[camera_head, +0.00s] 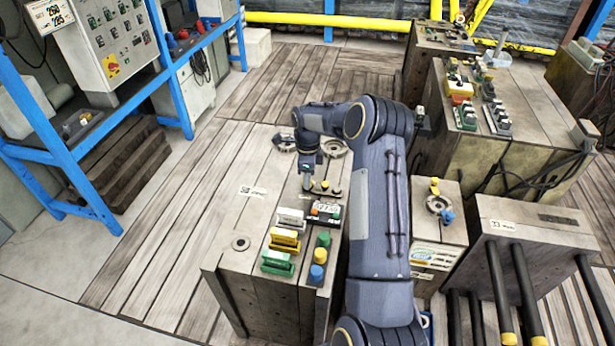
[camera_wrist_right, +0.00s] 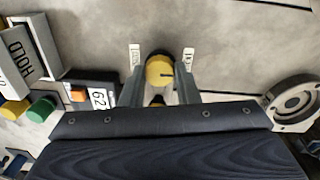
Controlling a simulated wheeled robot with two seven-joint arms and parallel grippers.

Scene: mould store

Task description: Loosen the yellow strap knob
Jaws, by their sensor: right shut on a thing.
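The yellow strap knob (camera_wrist_right: 160,70) shows in the right wrist view as a round yellow cap with a dark mark, between the two fingers of my right gripper (camera_wrist_right: 161,68). The fingers are shut on it from both sides. A little more yellow shows just below it, partly hidden by the gripper body. In the head view my right gripper (camera_head: 308,184) points down at the top of the large pale mould block (camera_head: 222,224). The knob is small and hard to make out there. My left gripper is not in view.
Left of the gripper in the wrist view are a number counter (camera_wrist_right: 92,92) and a grey HOLD block (camera_wrist_right: 22,52); a round metal ring (camera_wrist_right: 292,102) lies right. Green, yellow and blue knobs (camera_head: 320,255) and coloured blocks (camera_head: 284,240) stand nearer on the mould. Its left top is mostly clear.

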